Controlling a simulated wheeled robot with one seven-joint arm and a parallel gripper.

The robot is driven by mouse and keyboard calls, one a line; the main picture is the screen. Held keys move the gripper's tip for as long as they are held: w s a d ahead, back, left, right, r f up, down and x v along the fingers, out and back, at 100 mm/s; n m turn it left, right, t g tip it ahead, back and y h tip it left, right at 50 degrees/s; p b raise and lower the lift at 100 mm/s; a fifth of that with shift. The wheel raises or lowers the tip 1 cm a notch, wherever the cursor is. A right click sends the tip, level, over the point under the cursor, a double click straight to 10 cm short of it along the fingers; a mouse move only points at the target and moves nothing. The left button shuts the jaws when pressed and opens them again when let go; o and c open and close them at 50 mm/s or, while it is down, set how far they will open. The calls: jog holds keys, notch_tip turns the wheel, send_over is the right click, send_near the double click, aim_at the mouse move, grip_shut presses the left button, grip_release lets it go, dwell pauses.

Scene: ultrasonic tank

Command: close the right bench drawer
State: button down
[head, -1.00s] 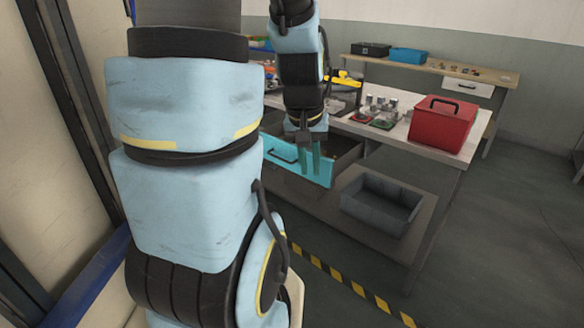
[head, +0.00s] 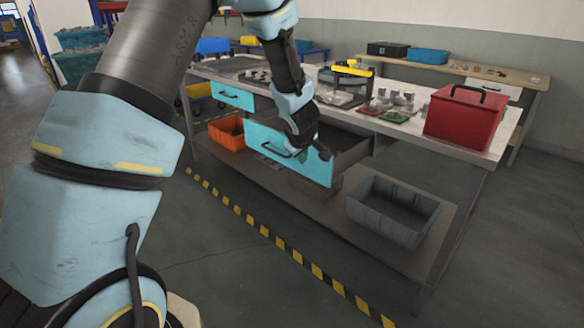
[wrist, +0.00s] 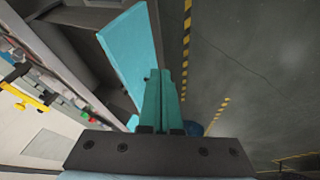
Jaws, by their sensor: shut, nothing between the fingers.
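The right bench drawer, with its turquoise front (head: 268,141) and dark handle, stands pulled out of the workbench. Its open dark inside shows behind the front. In the wrist view the turquoise front (wrist: 133,52) is a slanted panel left of the fingers. My gripper (wrist: 160,72) is shut and empty, its turquoise fingers together on the outer, floor side of the front. In the head view my gripper (head: 325,153) is at the right part of the drawer front, its fingers hard to separate from the panel. I cannot tell whether they touch it.
The left drawer (head: 231,96) looks shut. A red toolbox (head: 464,118) and small parts stand on the bench top (head: 395,88). A grey bin (head: 392,210) and an orange bin (head: 226,132) are on the lower shelf. Open floor with striped tape (head: 300,258) lies in front.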

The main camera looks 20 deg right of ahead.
jog(key=p, duration=0.3)
send_near(311, 170)
jog(key=f, duration=0.1)
jog(key=w+f, duration=0.1)
jog(key=f, duration=0.1)
jog(key=shift+w+f, duration=0.25)
jog(key=shift+w, duration=0.1)
jog(key=shift+w+d+f+p, duration=0.2)
jog(key=shift+w+d+p, duration=0.15)
jog(key=shift+d, duration=0.2)
